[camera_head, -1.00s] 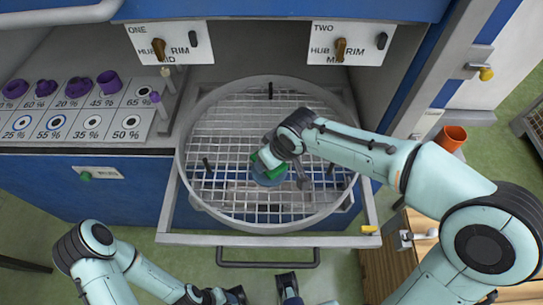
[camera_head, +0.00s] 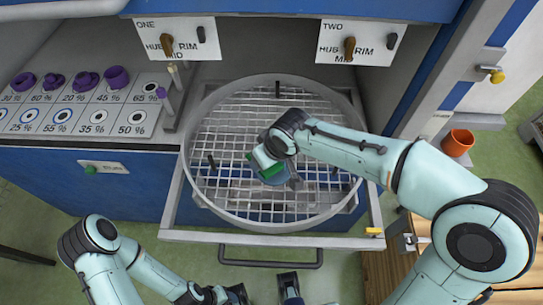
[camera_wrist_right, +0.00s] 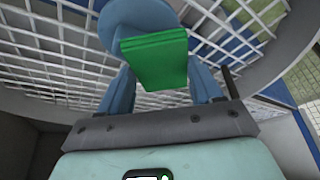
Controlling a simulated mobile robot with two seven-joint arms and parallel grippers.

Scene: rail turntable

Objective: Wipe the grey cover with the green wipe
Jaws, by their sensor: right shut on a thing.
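The green wipe (camera_head: 262,166) is between the fingers of my right gripper (camera_head: 268,158), which is shut on it. In the right wrist view the wipe (camera_wrist_right: 156,62) is a flat green block between the two blue-grey fingers. The blue-grey round cover (camera_head: 274,178) is at the middle of the wire turntable, partly hidden under my right gripper. In the wrist view the cover (camera_wrist_right: 140,14) lies just beyond the wipe and overlaps it in the picture; I cannot tell whether they touch. My left gripper (camera_head: 235,294) is low at the bottom edge, partly cut off.
The round wire turntable (camera_head: 215,112) has a raised rim and several dark upright pegs. It sits in a pulled-out drawer frame with a front handle (camera_head: 270,264). Purple cups (camera_head: 88,80) stand on the percentage board at left. An orange cup (camera_head: 458,141) is at right.

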